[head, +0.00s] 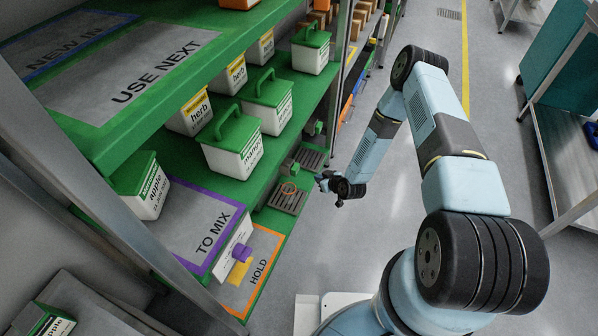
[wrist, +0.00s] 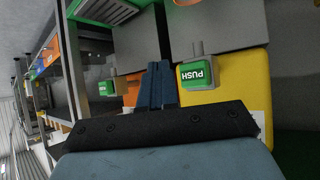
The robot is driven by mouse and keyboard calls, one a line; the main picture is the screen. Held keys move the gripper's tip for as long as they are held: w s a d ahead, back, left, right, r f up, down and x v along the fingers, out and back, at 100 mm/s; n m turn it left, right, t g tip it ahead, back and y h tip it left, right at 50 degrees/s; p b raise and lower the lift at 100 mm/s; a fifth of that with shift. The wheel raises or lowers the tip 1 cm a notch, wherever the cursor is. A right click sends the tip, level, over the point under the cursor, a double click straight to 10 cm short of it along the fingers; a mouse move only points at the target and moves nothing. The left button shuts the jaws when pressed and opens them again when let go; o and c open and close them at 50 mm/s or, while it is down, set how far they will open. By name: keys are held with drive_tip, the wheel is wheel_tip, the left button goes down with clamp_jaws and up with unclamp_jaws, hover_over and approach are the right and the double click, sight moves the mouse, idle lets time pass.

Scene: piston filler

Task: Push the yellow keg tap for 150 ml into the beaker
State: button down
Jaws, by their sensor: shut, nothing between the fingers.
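The yellow keg (wrist: 240,85) stands at the right in the wrist view. Its tap has a green face marked PUSH (wrist: 196,73) and a grey stem. My gripper (wrist: 157,68) is shut and empty, just left of that tap in the picture; whether they touch I cannot tell. In the head view my gripper (head: 322,180) is beside the lower shelf's edge, right of a slatted drip tray (head: 288,200). A thin orange ring (head: 288,188) shows over this tray; I cannot tell whether it is the beaker. The yellow keg is not visible in the head view.
An orange keg (wrist: 131,88) with another green tap (wrist: 106,88) is left of my fingers in the wrist view. Green-lidded tubs (head: 235,143) stand on the shelf above. A second slatted tray (head: 312,158) lies farther back. The aisle floor (head: 300,250) is clear.

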sight(298, 171)
drive_tip(key=shift+w+a, duration=0.35)
drive_tip(key=shift+a, duration=0.55)
drive_tip(key=shift+w+a, duration=0.3)
drive_tip(key=shift+a, duration=0.65)
drive_tip(key=shift+w+a, duration=0.35)
drive_tip(key=shift+a, duration=0.55)
drive_tip(key=shift+w+a, duration=0.1)
drive_tip(key=shift+a, duration=0.05)
drive_tip(key=shift+w+a+r, duration=0.1)
drive_tip(key=shift+a, duration=0.1)
drive_tip(key=shift+w+a, duration=0.25)
drive_tip(key=shift+a, duration=0.45)
idle(1.0)
drive_tip(key=shift+d, duration=0.15)
drive_tip(key=shift+s+d, duration=0.2)
drive_tip(key=shift+d, duration=0.25)
drive_tip(key=shift+s+d, duration=0.2)
drive_tip(key=shift+d, duration=0.25)
drive_tip(key=shift+d, duration=0.1)
drive_tip(key=shift+s+d, duration=0.3)
drive_tip(key=shift+d, duration=0.45)
drive_tip(key=shift+s+d, duration=0.25)
drive_tip(key=shift+d, duration=0.5)
drive_tip(key=shift+s+d, duration=0.3)
drive_tip(key=shift+d, duration=0.45)
